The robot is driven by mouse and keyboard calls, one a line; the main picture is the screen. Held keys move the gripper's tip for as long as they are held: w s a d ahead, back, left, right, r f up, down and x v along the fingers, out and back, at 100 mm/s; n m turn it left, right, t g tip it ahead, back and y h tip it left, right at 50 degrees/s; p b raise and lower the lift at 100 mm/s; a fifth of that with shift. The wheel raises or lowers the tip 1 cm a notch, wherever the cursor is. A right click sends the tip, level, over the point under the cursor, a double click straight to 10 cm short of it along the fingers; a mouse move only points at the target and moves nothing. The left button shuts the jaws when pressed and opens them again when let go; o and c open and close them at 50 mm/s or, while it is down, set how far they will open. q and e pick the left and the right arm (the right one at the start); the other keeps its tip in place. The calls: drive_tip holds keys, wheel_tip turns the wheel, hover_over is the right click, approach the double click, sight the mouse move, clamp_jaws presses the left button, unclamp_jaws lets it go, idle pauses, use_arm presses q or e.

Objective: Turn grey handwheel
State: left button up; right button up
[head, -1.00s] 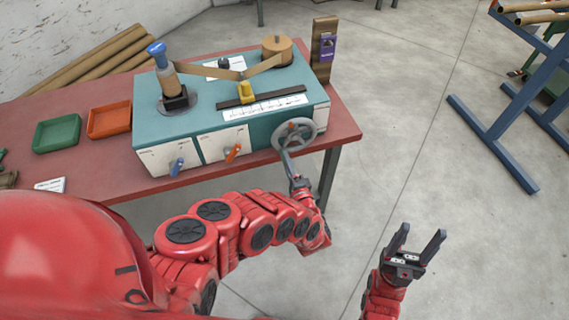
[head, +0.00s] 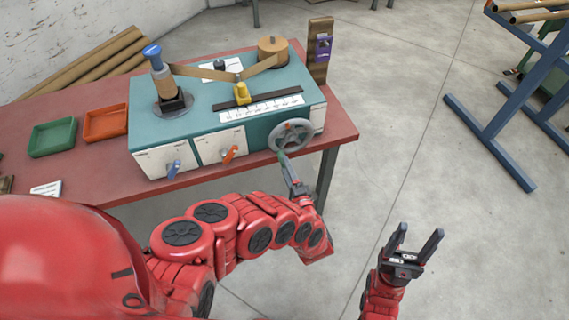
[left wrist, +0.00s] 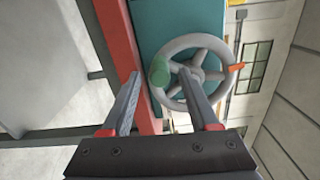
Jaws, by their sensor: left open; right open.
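The grey handwheel (head: 291,135) is on the right end of the front of the teal winder (head: 205,121). In the left wrist view the spoked handwheel (left wrist: 196,75) faces the camera, with a green crank handle (left wrist: 159,71) sticking out at its left rim. My left gripper (head: 288,168) is just below and in front of the wheel. In the left wrist view its open fingers (left wrist: 160,85) point at the wheel, with the green handle appearing between them; contact cannot be told. My right gripper (head: 416,245) is open and empty, over the floor at the right.
The winder stands on a red table (head: 105,180) with a green tray (head: 52,137) and an orange tray (head: 106,123) at the left. Blue and orange levers (head: 230,154) are left of the wheel. A blue rack (head: 505,110) stands at the right, with open floor between.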

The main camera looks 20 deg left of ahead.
use_arm(q)
drive_tip(key=v, duration=1.5)
drive_tip(key=shift+b, duration=0.4)
